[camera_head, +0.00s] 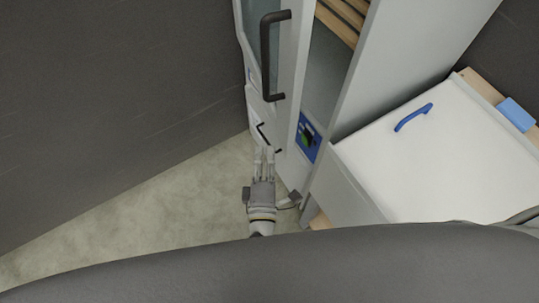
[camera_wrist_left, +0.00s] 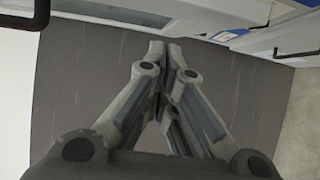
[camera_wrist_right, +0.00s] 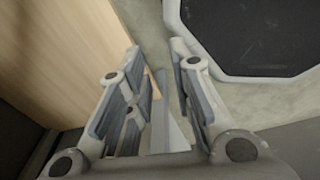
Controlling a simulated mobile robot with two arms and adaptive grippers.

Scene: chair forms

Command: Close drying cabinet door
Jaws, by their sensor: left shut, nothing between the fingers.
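The drying cabinet (camera_head: 395,50) is tall and pale grey. Its door (camera_head: 292,40), with a glass pane and a long black handle (camera_head: 268,60), stands open at the left of the opening. My left gripper (camera_head: 265,149) is below this handle, in front of a smaller lower handle (camera_head: 262,134); whether it touches anything I cannot tell. Its fingers meet at the tips in the left wrist view (camera_wrist_left: 166,44), with nothing between them. My right gripper (camera_wrist_right: 157,47) is open and empty, seen only in the right wrist view, above the floor beside a wooden panel.
Wooden slats (camera_head: 342,18) show inside the cabinet, and a blue control panel (camera_head: 307,136) sits low on its front. A white cabinet (camera_head: 400,165) with a blue handle (camera_head: 413,117) stands at the right. Pale floor (camera_head: 150,205) is clear at the left, before a dark wall (camera_head: 110,90).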

